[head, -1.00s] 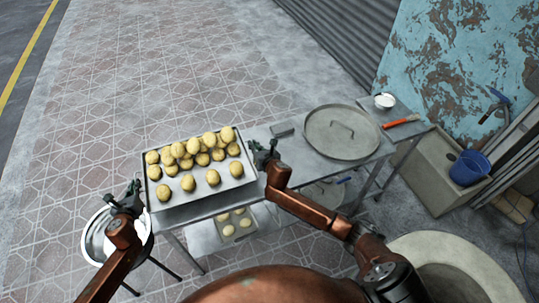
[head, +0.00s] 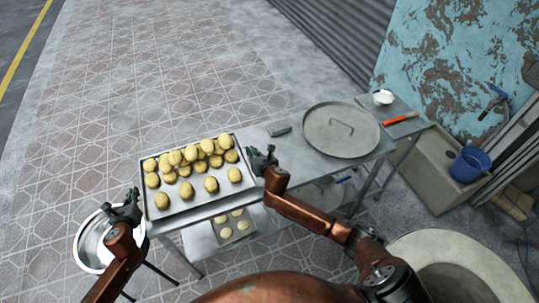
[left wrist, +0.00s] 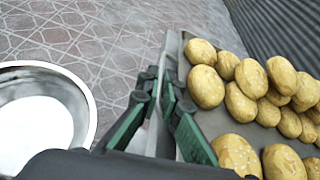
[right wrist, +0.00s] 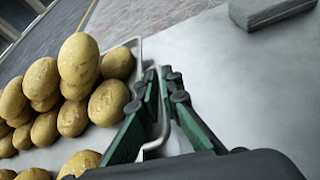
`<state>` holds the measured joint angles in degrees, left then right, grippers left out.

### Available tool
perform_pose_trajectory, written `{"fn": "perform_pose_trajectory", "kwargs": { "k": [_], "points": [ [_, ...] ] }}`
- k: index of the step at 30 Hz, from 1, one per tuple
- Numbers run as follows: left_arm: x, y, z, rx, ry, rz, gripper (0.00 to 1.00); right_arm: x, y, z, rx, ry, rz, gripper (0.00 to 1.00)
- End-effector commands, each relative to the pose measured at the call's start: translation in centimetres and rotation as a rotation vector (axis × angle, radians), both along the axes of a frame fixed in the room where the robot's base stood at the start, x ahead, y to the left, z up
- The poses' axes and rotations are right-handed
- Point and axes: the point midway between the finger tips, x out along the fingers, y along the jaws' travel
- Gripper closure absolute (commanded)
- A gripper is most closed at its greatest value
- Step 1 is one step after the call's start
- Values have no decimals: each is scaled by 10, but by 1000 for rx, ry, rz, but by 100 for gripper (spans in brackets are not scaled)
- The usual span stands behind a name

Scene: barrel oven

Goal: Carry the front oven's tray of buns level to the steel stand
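The metal tray (head: 181,207) of golden buns (head: 211,184) is over the left end of the steel stand (head: 285,148). It looks level, with buns piled toward its far side; I cannot tell whether its underside touches the top. My left gripper (head: 134,203) is at the tray's left edge; in the left wrist view its fingers (left wrist: 161,88) close around the rim. My right gripper (head: 262,160) is at the right edge; in the right wrist view its fingers (right wrist: 160,82) close around the rim.
A round metal lid (head: 341,132) and a small grey block (head: 279,128) lie on the stand. A lower shelf holds another tray of pale buns (head: 233,226). A steel bowl (head: 94,240) stands at left. A sink with a blue bucket (head: 469,165) is at right.

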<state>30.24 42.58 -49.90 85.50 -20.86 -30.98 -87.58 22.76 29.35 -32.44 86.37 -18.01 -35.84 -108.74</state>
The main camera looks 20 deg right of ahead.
Motion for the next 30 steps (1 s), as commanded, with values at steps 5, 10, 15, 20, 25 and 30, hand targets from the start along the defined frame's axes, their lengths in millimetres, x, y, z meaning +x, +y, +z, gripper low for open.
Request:
{"fn": "perform_pose_trajectory", "kwargs": {
  "k": [5, 10, 15, 20, 25, 30],
  "points": [
    [1, 2, -10, 1, 0, 3, 100, 1, -1, -10, -2, -1, -2, 100],
    [0, 2, -12, 2, 4, 3, 87, 0, -2, -12, -1, 5, -3, 87],
    [0, 1, -12, 1, 4, 2, 78, 0, -1, -12, -1, 4, -1, 78],
    [0, 1, -13, 1, 4, 1, 78, 0, 0, -13, -1, 4, -1, 78],
    [-4, 1, -11, 1, 4, 0, 78, 0, 0, -13, 0, 4, 0, 78],
    [-25, 5, -3, 3, 5, -1, 78, 0, 0, -13, 0, 4, 0, 78]
  ]
}}
